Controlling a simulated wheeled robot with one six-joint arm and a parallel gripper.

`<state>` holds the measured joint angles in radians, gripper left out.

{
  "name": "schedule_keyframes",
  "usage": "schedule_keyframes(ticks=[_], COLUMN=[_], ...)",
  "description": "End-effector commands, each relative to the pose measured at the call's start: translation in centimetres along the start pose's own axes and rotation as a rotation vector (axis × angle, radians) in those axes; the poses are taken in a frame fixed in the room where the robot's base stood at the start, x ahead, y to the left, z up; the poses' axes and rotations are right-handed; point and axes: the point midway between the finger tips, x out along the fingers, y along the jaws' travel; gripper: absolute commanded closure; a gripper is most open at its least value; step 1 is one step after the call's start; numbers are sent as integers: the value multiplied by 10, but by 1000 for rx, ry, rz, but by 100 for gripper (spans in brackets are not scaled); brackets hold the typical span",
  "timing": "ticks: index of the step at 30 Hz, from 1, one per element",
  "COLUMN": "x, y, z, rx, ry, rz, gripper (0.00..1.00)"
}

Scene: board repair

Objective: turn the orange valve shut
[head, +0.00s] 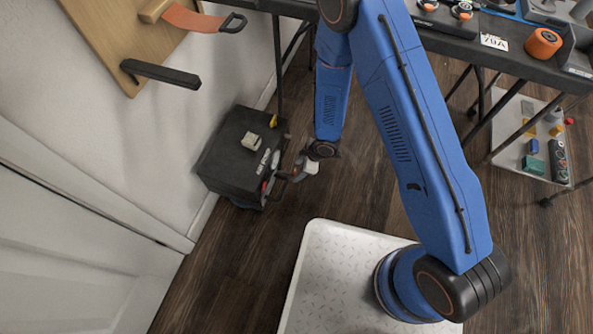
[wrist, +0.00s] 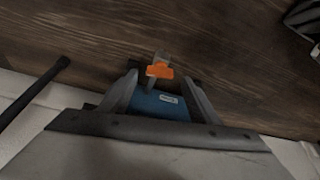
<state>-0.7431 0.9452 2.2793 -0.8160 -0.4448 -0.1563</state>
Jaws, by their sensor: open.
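The orange valve (wrist: 160,71) is a small flat orange handle on a grey stem, in the upper middle of the wrist view. My gripper (wrist: 162,84) is open, with one grey finger to each side. The valve handle lies between or just past the fingertips, and I cannot tell whether they touch it. A blue part (wrist: 160,104) with a white label shows between the fingers. In the head view my gripper (head: 304,168) is low, beside the black box by the wall. The valve cannot be made out clearly there.
The black box (head: 222,165) stands on the wooden floor against the white wall, with small items on top. A dark workbench (head: 455,40) with parts crosses the top right. A low shelf (head: 510,160) stands at right. Floor in front of the box is clear.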

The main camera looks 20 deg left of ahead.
Motion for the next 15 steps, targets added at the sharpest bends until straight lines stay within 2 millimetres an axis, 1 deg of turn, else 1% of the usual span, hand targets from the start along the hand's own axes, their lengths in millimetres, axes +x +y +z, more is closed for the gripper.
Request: schedule_keyframes(ticks=[1, 6, 15], x=[6, 19, 23], y=[0, 0, 0], z=[0, 0, 0], rx=[0, 0, 0], ry=[0, -1, 0], rz=[-1, 0, 1], gripper=[44, 44, 44])
